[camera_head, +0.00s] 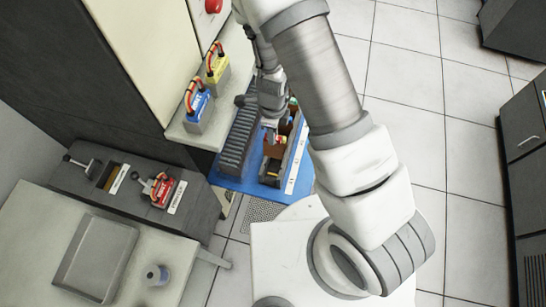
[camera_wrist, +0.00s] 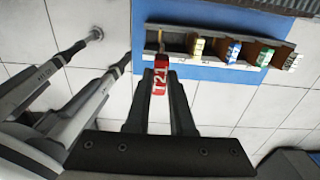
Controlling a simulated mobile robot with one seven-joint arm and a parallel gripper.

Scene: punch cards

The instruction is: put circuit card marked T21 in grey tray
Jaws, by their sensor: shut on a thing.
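The red circuit card marked T21 (camera_wrist: 159,84) is between the fingers of my gripper (camera_wrist: 161,76) in the wrist view, which is shut on it. The card is at the left end of a slotted card rack (camera_wrist: 212,66); whether part of it is still inside a slot I cannot tell. In the head view my gripper (camera_head: 271,122) is over the rack on the blue mat (camera_head: 232,185), and the card is mostly hidden. The grey tray (camera_head: 120,234) lies empty on the pale table at the lower left, well away from my gripper.
Other cards with yellow (camera_wrist: 198,47), blue (camera_wrist: 233,52) and green (camera_wrist: 265,57) tags stand in the rack. A dark ribbed block (camera_head: 237,142) stands beside it.

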